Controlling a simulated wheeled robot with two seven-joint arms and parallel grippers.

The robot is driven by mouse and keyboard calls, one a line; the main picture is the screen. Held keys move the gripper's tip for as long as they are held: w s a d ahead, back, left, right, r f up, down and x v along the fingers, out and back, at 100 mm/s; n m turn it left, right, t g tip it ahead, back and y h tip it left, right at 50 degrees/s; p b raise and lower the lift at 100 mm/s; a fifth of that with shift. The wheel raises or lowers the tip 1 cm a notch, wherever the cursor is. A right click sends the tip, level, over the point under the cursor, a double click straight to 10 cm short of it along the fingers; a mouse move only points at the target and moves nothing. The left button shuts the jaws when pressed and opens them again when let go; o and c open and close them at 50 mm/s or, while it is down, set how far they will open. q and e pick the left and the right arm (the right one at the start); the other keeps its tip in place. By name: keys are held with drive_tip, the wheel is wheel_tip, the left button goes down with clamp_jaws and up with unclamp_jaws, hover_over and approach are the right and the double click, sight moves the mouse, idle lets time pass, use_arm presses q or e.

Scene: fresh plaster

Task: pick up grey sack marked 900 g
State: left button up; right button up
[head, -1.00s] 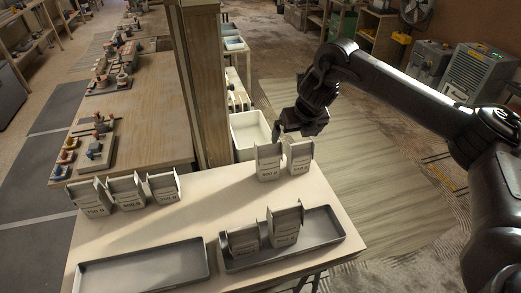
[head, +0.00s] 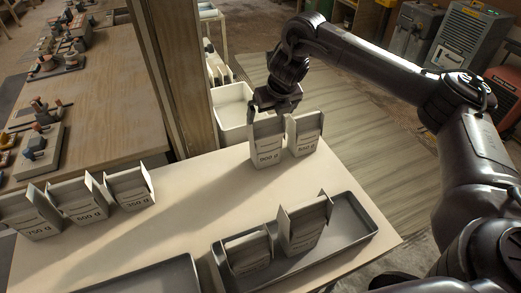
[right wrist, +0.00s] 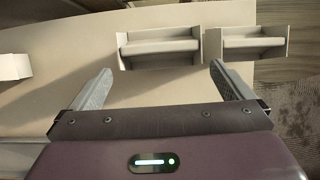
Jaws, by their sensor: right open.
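The grey sack whose label appears to read 900 g (head: 267,147) stands upright near the table's back right edge. In the right wrist view this sack (right wrist: 160,47) lies ahead, roughly between the lines of the two fingers. My right gripper (head: 274,112) is open and empty, above and close behind the sack's top in the head view. In the right wrist view the open fingers (right wrist: 161,70) look short of the sack, with no contact visible. The sack's top partly hides the fingertips in the head view. My left gripper is not in view.
A similar sack (head: 305,135) stands close on the right. Several sacks, including one marked 350 g (head: 130,188), stand at the left. A dark tray (head: 352,237) holds two sacks; another tray (head: 160,280) is at the front. A wooden post (head: 172,75) rises behind the table.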

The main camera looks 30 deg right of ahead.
sight(265, 124)
drive_tip(key=shift+b+x, duration=0.3)
drive_tip(key=shift+x, duration=0.75)
drive_tip(key=shift+f, duration=0.25)
drive_tip(key=shift+w+f, duration=0.2)
drive_tip(key=shift+f, duration=0.4)
drive_tip(key=p+x, duration=0.1)
drive_tip(key=x, duration=0.1)
drive_tip(key=p+x, duration=0.1)
drive_tip(key=x, duration=0.1)
drive_tip(key=shift+w+f, duration=0.15)
drive_tip(key=shift+w, duration=0.4)
drive_tip(key=shift+w+d+f, duration=0.1)
drive_tip(key=shift+w+f, duration=0.1)
drive_tip(key=shift+f, duration=0.35)
drive_tip(key=c, duration=1.6)
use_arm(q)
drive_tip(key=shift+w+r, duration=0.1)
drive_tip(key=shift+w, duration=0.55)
use_arm(e)
drive_tip(key=shift+w+r, duration=0.15)
drive_tip(key=shift+c, duration=0.5)
